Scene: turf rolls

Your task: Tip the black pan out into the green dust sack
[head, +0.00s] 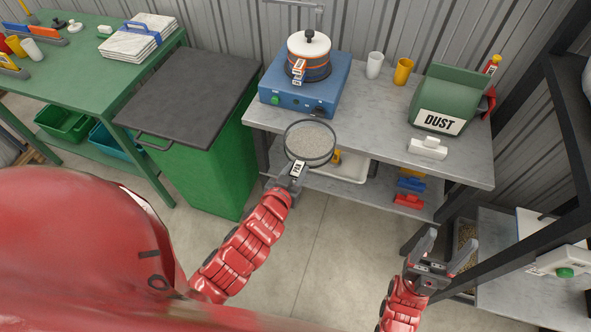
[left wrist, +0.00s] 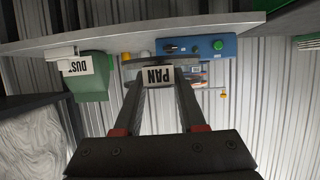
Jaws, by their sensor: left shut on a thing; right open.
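The black pan (head: 310,142) is round and shallow, with a layer of grey-beige grains in it. My left gripper (head: 292,178) is shut on the pan's tab, which is labelled PAN; the label (left wrist: 157,76) also shows in the left wrist view. The pan looks about level at the table's front edge. The green dust sack (head: 446,98) stands on the grey table to the right of the pan, with a white DUST label; it also shows upside down in the left wrist view (left wrist: 94,85). My right gripper (head: 438,258) is open and empty, low in front of the table.
A blue machine (head: 333,88) with a stacked pot stands behind the pan. White (head: 374,65) and yellow (head: 403,71) cups stand behind the sack's left side. A green bin (head: 200,165) with a dark lid is left. A dark post rises at right.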

